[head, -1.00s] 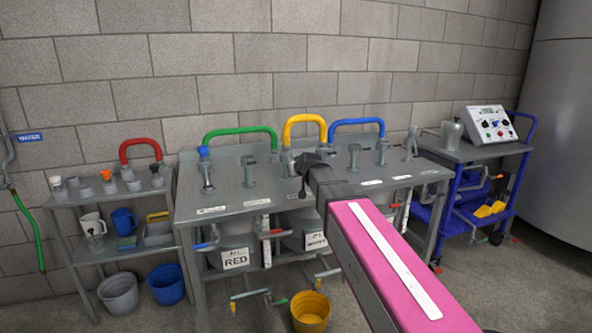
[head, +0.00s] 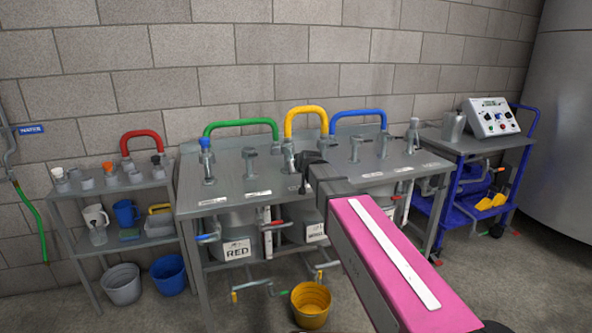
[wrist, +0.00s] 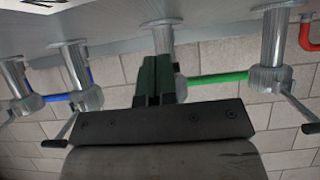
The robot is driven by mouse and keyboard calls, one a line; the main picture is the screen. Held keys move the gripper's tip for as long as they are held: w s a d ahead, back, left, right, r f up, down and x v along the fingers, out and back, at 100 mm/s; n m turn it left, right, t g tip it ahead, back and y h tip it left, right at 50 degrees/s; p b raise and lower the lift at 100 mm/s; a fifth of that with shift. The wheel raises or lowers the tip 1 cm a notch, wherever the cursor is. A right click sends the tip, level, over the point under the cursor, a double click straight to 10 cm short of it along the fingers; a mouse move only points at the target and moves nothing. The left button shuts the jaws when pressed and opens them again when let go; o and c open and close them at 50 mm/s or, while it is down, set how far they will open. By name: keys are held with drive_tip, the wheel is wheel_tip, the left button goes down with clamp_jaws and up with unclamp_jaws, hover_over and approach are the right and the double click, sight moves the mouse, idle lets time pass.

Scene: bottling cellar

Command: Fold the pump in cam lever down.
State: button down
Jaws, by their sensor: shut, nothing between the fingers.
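Several metal fittings stand in a row on the steel bench (head: 235,196). I cannot tell which one is the pump in, as the labels are too small to read. In the wrist view one fitting (wrist: 275,75) at the right and one (wrist: 82,85) at the left each have a slanting lever, the right lever (wrist: 300,110) and the left lever (wrist: 66,127), both with dark tips. My gripper (wrist: 153,62) is shut and empty, its dark fingers together in front of another fitting (wrist: 164,38), which they partly hide. In the head view my gripper (head: 306,184) is above the bench's middle.
Red, green, yellow and blue pipe loops (head: 305,112) rise behind. A shelf (head: 75,195) with cups stands left, a blue cart (head: 470,150) with a control box right. A yellow bucket (head: 310,308) is on the floor below the bench. The wall is close behind.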

drive_tip(key=shift+r, duration=0.15)
drive_tip(key=shift+r, duration=0.7)
drive_tip(key=shift+s, duration=0.1)
drive_tip(key=s+d, duration=0.5)
drive_tip(key=s, duration=0.7)
drive_tip(key=w+a+r+g+h, duration=0.2)
drive_tip(key=w+r+g, duration=0.3)
drive_tip(key=r, duration=0.7)
drive_tip(key=shift+t, duration=0.4)
drive_tip(key=x, duration=0.9)
drive_tip(key=w+x, duration=0.1)
drive_tip(key=x, duration=0.4)
drive_tip(key=shift+a+r, duration=0.25)
drive_tip(key=shift+r, duration=0.2)
drive_tip(key=shift+f, duration=0.1)
